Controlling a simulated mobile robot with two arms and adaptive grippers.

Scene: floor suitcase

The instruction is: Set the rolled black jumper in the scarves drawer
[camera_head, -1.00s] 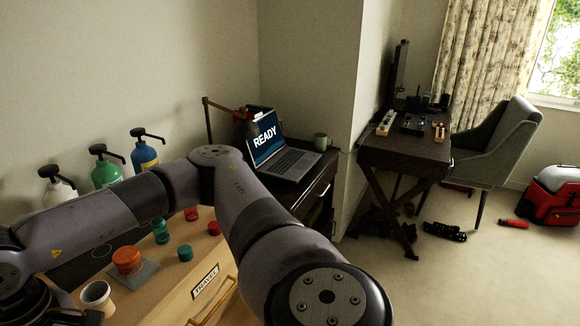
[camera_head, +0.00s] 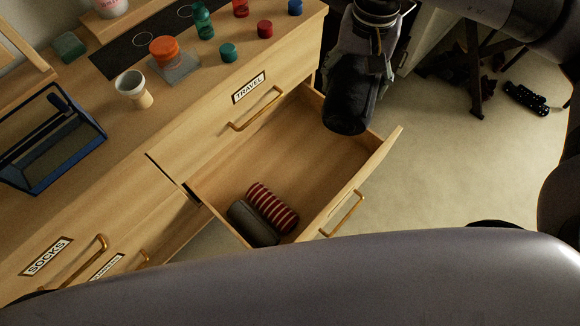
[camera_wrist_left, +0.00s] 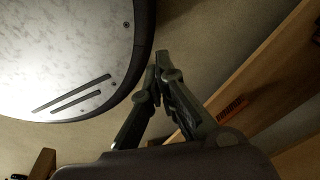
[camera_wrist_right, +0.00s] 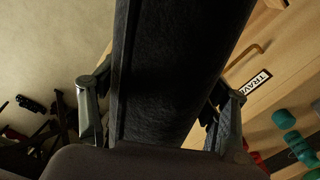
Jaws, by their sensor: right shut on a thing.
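The rolled black jumper (camera_head: 350,103) hangs in my right gripper (camera_head: 374,45), over the far right part of an open drawer (camera_head: 315,160). I cannot tell if it touches the drawer. In the right wrist view the black roll (camera_wrist_right: 180,70) fills the space between the fingers of my right gripper (camera_wrist_right: 160,110), which is shut on it. The drawer's own label is not visible. A red striped roll (camera_head: 272,207) and a dark grey roll (camera_head: 250,224) lie side by side at its near left end. My left gripper (camera_wrist_left: 157,72) is empty, its fingertips together.
Above the open drawer is a closed drawer labelled TRAVEL (camera_head: 190,140). A SOCKS drawer (camera_head: 75,240) is at lower left. On the top stand a blue caddy (camera_head: 50,145), a white cup (camera_head: 133,90) and several coloured pots. The drawer's middle is bare.

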